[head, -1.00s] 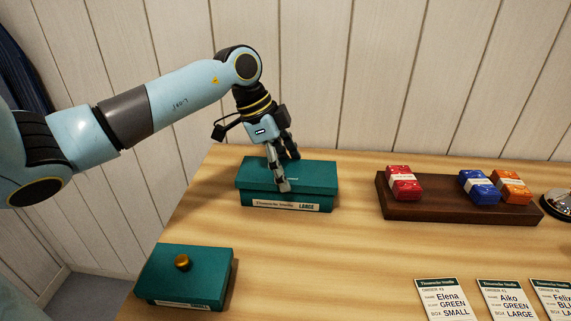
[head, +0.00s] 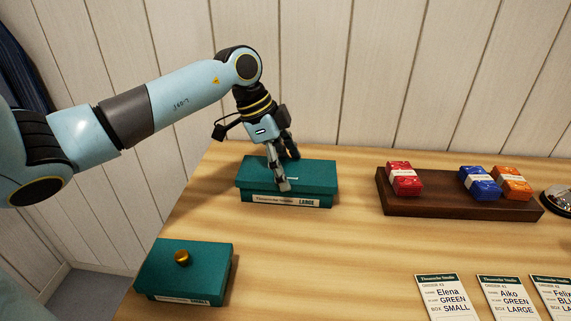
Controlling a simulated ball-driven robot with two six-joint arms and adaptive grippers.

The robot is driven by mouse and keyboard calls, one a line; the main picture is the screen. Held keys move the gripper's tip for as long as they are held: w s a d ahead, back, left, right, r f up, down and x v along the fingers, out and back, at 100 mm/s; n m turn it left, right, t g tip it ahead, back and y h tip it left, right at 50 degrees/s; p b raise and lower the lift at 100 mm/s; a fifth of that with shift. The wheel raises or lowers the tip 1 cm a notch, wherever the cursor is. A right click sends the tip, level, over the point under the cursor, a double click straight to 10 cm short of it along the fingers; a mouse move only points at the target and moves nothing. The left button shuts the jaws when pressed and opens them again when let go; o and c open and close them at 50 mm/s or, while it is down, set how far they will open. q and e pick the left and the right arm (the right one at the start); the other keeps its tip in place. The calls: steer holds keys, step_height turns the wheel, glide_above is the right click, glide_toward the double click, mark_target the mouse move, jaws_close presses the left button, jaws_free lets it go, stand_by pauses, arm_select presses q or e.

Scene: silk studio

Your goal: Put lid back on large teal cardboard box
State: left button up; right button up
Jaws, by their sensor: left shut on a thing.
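The large teal cardboard box (head: 262,199), labelled LARGE on its front, stands at the back left of the table. Its teal lid (head: 318,176) sits on top of it and looks level. My left gripper (head: 281,172) points down over the lid, with its fingers shut on the lid's knob, which the fingers hide. I cannot tell whether the lid is pressed fully down. My right gripper is not in view.
A small teal box (head: 205,268) with a brass knob stands at the front left. A dark wooden tray (head: 435,203) carries red, blue and orange bundles. The middle of the table is clear.

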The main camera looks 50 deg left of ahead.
arm_select(q)
steer(key=shift+f+b, duration=0.3)
steer(key=shift+f, duration=0.35)
stand_by(0.4)
steer(key=o, duration=0.9)
steer(key=shift+o, duration=0.2)
steer(key=v, duration=1.2)
steer(key=shift+s, duration=0.1)
